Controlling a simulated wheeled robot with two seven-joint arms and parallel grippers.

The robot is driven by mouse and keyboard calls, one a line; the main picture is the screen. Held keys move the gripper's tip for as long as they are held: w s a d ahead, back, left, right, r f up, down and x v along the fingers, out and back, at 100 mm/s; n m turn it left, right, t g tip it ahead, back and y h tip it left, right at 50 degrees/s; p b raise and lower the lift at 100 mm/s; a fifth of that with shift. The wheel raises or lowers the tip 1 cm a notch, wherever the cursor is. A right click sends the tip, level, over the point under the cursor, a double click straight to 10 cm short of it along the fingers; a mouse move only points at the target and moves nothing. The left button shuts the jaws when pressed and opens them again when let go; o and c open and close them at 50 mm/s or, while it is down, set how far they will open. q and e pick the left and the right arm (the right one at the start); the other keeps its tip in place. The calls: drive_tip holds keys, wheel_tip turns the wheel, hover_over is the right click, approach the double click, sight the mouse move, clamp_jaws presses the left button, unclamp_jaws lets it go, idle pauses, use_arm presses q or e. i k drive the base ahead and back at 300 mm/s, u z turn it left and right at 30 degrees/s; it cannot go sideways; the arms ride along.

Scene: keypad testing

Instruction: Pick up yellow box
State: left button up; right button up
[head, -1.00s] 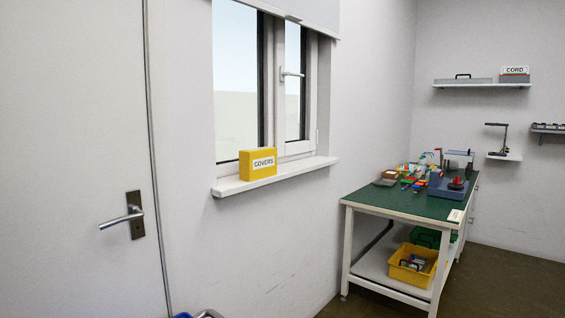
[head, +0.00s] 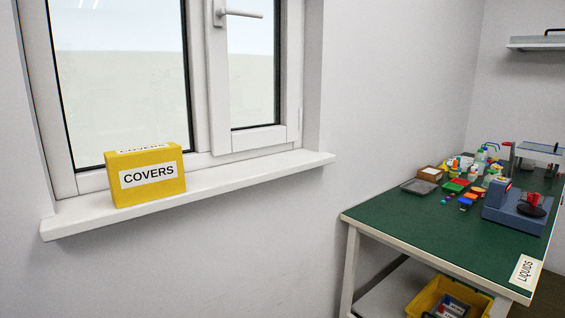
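The yellow box (head: 146,194) stands upright on the white window sill (head: 232,183) in the left part of the head view. It has a white label reading "COVERS" on its front, and part of another label shows on its top. Nothing is touching it except the sill under it. Neither of my grippers shows in the head view.
A workbench (head: 395,232) with a green top stands at the right, holding a blue device (head: 513,210) and several small items. A yellow bin (head: 428,300) sits on its lower shelf. The window handle (head: 240,14) juts out above the sill.

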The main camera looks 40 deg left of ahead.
sight(137, 175)
drive_tip(key=i, duration=1.75)
drive_tip(key=u, duration=4.3)
drive_tip(key=i, duration=0.5)
